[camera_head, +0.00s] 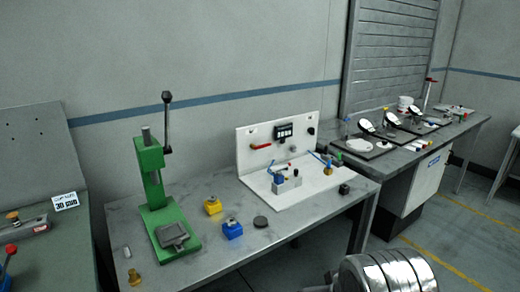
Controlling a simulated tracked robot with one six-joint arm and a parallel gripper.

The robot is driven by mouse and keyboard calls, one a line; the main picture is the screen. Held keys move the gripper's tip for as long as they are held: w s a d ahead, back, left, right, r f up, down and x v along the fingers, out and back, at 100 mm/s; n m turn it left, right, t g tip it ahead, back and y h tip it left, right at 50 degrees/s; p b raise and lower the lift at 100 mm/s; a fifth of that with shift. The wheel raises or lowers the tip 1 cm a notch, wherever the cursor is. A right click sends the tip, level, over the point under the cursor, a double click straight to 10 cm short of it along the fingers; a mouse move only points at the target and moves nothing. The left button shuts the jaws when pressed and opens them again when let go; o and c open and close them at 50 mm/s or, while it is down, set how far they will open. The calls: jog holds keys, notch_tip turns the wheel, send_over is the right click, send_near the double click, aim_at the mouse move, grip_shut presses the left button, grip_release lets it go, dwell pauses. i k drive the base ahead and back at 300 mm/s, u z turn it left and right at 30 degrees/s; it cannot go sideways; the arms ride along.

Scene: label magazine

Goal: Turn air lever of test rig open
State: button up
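The white test rig (246,172) stands on the grey middle table. It has an upright back panel with a dark display (284,132). A red lever (261,146) lies about level on the panel, left of the display. A blue-handled lever (317,157) slants on the rig's right side, by a brass fitting (328,169). I cannot tell for sure which lever is the air lever. A block with blue parts (287,182) sits on the rig's base. My gripper is not in view; ribbed metal at the bottom right seems part of my arm.
A green lever press (152,180) stands left of the rig. A yellow block (213,206), a blue block (232,229) and a dark disc (260,222) lie before the rig. A second bench (408,146) with several instruments stands to the right.

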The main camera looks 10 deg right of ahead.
aim_at(252, 145)
jog(key=z, duration=1.95)
jog(key=i, duration=1.5)
jog(key=u, duration=0.2)
